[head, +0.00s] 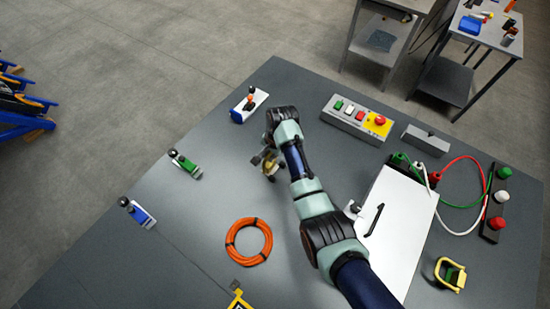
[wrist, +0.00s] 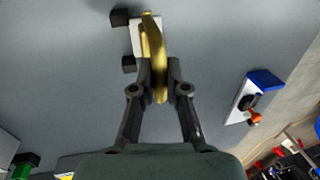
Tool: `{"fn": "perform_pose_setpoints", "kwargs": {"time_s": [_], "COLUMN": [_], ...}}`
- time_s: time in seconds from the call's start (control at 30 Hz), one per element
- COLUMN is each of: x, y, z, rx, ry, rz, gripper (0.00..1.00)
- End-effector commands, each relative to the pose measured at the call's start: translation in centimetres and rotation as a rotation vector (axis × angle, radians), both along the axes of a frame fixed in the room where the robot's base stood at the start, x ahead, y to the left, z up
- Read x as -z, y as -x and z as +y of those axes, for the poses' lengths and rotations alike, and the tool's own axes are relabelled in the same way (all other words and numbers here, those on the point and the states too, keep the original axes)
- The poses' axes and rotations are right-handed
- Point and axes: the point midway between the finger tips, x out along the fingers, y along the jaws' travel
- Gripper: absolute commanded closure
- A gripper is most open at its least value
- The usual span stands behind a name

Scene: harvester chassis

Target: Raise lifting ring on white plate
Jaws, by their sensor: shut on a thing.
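The yellow lifting ring (wrist: 154,45) is seen nearly edge-on in the wrist view, reaching from a small white plate (wrist: 135,38) in between my fingertips. The plate has black blocks at its ends and is partly covered by the ring. My gripper (wrist: 162,78) is shut on the ring, with one finger on each side. In the head view my gripper (head: 267,163) is at the middle of the grey table, left of my arm, and hides most of the plate and ring.
Small lever switches stand at left: white-orange (head: 250,103), green (head: 185,166) and blue (head: 138,213). A button box (head: 357,119) is at the back. An orange cable coil (head: 249,241) lies in front, a white panel (head: 403,220) at right, and another yellow handle (head: 450,275) at front right.

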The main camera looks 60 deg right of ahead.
Motion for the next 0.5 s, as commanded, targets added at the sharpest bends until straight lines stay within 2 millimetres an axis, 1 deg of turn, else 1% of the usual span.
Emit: {"fn": "perform_pose_setpoints", "kwargs": {"time_s": [0.1, 0.37, 0.5], "x": [0.0, -0.1, 0.1], "y": [-0.8, -0.9, -1.5], "z": [-0.1, -0.1, -0.2], "rx": [-0.001, 0.000, -0.001], "ry": [0.000, 0.000, 0.000], "rz": [-0.001, -0.001, -0.001], "gripper": [1.00, 1.00, 1.00]}}
